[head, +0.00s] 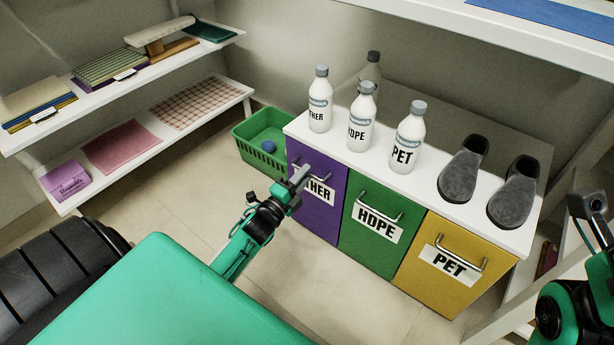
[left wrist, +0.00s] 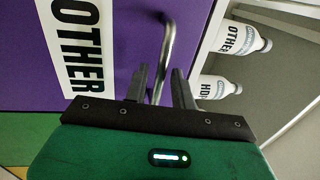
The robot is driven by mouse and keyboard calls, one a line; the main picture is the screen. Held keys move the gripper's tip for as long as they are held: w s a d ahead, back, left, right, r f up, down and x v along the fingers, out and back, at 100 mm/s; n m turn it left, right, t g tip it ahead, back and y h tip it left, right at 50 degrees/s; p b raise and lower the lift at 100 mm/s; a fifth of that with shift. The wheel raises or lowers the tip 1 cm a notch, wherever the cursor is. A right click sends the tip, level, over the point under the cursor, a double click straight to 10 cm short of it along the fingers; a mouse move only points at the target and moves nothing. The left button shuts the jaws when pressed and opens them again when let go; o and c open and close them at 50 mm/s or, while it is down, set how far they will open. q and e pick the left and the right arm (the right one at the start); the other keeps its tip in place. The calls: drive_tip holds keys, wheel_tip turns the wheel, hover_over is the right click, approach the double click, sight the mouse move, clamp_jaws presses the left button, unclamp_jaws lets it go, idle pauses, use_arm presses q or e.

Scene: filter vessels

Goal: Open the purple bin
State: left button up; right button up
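The purple bin (head: 318,215) is the left one of three fronts under a white counter and is labelled "OTHER". It looks closed, its front level with the green one. My left gripper (head: 299,178) is at its upper edge and covers part of the label and handle. In the left wrist view the purple front (left wrist: 110,50) fills the upper left, and the metal handle (left wrist: 168,40) runs down between the two dark fingers of my left gripper (left wrist: 160,85). The fingers are apart, with a gap seen beside the handle. Only links of my right arm show at the right edge.
A green bin (head: 372,225) "HDPE" and a yellow bin (head: 445,270) "PET" adjoin it. Bottles and two dark shoes stand on the counter (head: 385,172). A green basket (head: 262,140) stands just left of the bins. The floor (head: 300,270) before the bins is clear.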

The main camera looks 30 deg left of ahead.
use_arm(q)
drive_tip(key=shift+w+d+r, duration=0.1)
drive_tip(key=shift+w+r, duration=0.05)
drive_tip(key=shift+w, duration=0.75)
clamp_jaws()
